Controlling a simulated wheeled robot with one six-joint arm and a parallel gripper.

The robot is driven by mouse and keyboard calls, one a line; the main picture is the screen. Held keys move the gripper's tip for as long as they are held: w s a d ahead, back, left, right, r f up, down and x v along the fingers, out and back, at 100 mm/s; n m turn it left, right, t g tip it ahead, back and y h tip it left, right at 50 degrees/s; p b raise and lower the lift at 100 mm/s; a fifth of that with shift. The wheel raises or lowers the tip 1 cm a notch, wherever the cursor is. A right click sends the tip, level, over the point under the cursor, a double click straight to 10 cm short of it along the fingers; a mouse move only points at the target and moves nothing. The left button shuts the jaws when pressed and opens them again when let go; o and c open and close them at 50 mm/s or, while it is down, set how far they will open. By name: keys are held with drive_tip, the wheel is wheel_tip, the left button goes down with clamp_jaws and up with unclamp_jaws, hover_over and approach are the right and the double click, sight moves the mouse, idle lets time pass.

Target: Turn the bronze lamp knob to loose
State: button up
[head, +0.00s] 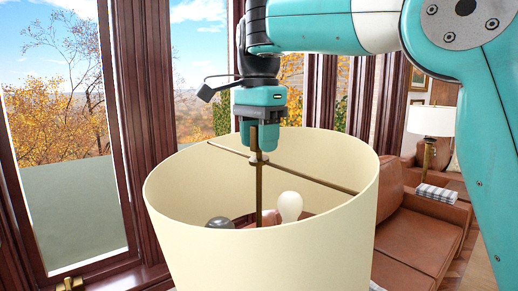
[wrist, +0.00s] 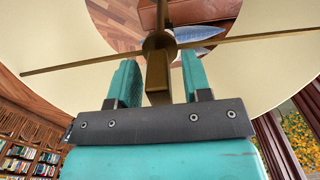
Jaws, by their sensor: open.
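The bronze lamp knob (wrist: 158,82) is a flat upright bar at the hub of the lamp's crossbar in the wrist view. In the head view the knob (head: 257,138) stands on top of the central stem, its upper part beneath my gripper. My gripper (head: 262,125) points down over the shade's middle. In the wrist view my gripper's (wrist: 159,72) two teal fingers stand on either side of the knob with gaps showing; it is open and holds nothing. The cream shade (head: 260,252) is open at the top.
Inside the shade are a white bulb (head: 290,207) and a dark grey bulb (head: 219,223). The thin crossbar (head: 318,183) spans the shade's top. A tall window (head: 60,150) stands left; a brown leather sofa (head: 420,235) and a second lamp (head: 432,121) stand right.

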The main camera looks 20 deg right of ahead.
clamp_jaws()
